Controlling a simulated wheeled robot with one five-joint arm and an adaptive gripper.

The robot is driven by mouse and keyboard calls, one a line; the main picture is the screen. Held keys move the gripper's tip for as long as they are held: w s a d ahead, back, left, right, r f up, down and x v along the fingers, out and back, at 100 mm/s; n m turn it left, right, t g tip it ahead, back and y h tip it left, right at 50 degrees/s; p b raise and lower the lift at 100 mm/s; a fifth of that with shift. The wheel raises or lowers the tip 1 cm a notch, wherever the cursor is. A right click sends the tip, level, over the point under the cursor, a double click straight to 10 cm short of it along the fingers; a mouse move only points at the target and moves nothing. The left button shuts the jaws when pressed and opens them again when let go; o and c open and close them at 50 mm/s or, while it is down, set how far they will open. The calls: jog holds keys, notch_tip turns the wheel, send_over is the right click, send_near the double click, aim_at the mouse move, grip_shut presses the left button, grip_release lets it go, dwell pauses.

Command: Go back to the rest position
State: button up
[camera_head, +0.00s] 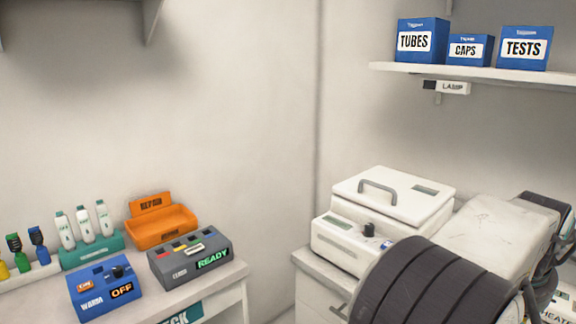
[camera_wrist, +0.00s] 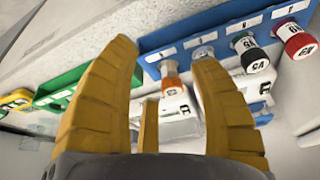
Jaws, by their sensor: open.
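My gripper (camera_wrist: 165,54) shows in the wrist view with its yellow fingers spread apart and nothing held between them. A blue rack (camera_wrist: 222,18) with capped tubes lies beyond the fingertips. An orange-capped tube (camera_wrist: 171,80) shows between the fingers, apart from them as far as I can tell. A black-capped tube (camera_wrist: 253,58) and a red-capped tube (camera_wrist: 297,42) are to the right. The gripper is not visible in the head view, where my dark arm fills the lower right.
A white lidded machine (camera_head: 392,197) stands on the right counter, beside my arm. On the left counter are an orange tray (camera_head: 160,228), a grey READY box (camera_head: 190,259) and a blue WARM box (camera_head: 104,288). A shelf (camera_head: 480,75) with blue boxes hangs above right.

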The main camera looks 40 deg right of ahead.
jog(key=w+a+f+n+t+y+p, duration=0.1)
jog(key=w+a+f+n+p, duration=0.15)
jog(key=w+a, duration=0.55)
jog(key=w+a+f+n+y+p, duration=0.1)
jog(key=w+a+f+n, duration=0.25)
jog(key=w+a, duration=0.45)
jog(key=w+a+r+n+t+p, duration=0.1)
jog(key=a+r+n, duration=0.1)
jog(key=a+n, duration=0.2)
jog(key=w+a+r+n+y+p, duration=0.1)
jog(key=a+n, duration=0.3)
jog(key=a, duration=0.7)
jog(key=w+a+r+n+t+y+p, duration=0.1)
jog(key=w+a+r+n+p, duration=0.1)
jog(key=a, duration=0.5)
jog(key=shift+a+r+n+t+p, duration=0.25)
jog(key=shift+r+n+p, duration=0.25)
jog(key=shift+r+n, duration=0.75)
jog(key=shift+w+f, duration=0.1)
jog(key=shift+f, duration=0.05)
